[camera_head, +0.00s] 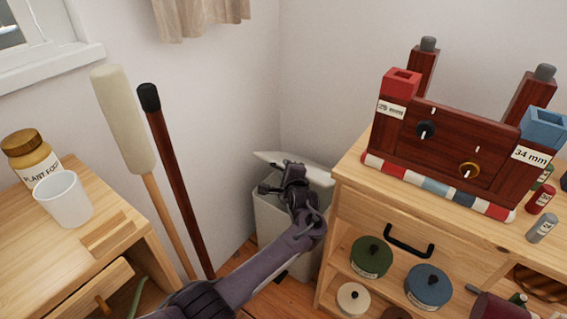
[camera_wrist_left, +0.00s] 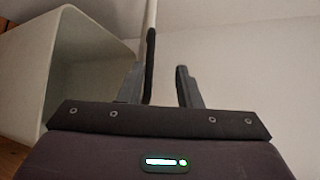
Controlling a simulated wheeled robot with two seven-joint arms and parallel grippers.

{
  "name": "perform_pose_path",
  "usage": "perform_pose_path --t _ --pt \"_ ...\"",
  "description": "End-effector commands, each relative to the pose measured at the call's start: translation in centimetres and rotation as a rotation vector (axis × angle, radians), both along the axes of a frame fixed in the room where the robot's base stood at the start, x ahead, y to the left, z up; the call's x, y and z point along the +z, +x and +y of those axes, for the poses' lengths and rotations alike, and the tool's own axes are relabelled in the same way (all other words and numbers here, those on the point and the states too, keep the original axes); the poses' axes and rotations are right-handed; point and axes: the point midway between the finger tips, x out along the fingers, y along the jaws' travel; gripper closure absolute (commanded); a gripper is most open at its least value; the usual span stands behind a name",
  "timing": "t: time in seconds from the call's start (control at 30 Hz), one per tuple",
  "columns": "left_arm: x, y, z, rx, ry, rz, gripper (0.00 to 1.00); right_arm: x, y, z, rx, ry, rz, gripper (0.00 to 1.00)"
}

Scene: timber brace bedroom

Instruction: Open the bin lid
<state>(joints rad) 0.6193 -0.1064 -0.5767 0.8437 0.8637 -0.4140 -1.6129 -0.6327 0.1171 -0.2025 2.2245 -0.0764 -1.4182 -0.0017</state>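The white bin (camera_head: 268,215) stands on the floor between the two wooden units. Its pale lid (camera_head: 318,175) is tilted up at the back, above the body. My left gripper (camera_head: 265,188) is at the bin's top, in front of the lid, and hides part of the opening. In the left wrist view the bin (camera_wrist_left: 45,75) is at the left, with its hollow inside visible. The gripper's fingers (camera_wrist_left: 166,88) are apart there. A thin pale edge, seemingly the lid's, runs by the left finger; I cannot tell if they touch. My right gripper is out of view.
A wooden cabinet (camera_head: 365,215) stands close at the bin's right. A desk (camera_head: 75,240) with a cup (camera_head: 62,199) and jar (camera_head: 30,155) is at the left. Two poles, one cream-headed (camera_head: 122,115) and one dark red (camera_head: 178,175), lean between desk and bin.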

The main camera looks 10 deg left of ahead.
Motion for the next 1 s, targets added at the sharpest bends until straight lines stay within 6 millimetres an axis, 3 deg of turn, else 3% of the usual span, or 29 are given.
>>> perform_pose_path --t 0.07,0.3,0.77,0.87,1.0 --pt "0.7 -1.2 -0.6 -0.002 -0.003 0.000 0.69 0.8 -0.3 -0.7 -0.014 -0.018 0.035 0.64" --pt "1.1 -3.2 -1.5 -0.001 -0.001 0.001 0.69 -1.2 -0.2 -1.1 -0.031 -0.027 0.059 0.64" --pt "1.1 -3.3 -1.5 0.000 0.000 0.001 0.69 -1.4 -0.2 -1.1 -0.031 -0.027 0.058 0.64" --pt "0.3 -3.7 -1.6 0.001 -0.036 0.012 0.69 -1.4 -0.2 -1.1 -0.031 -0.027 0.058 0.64" --pt "-4.2 -6.8 -2.4 0.013 -0.246 0.084 0.69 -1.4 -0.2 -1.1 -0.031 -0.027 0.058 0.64"
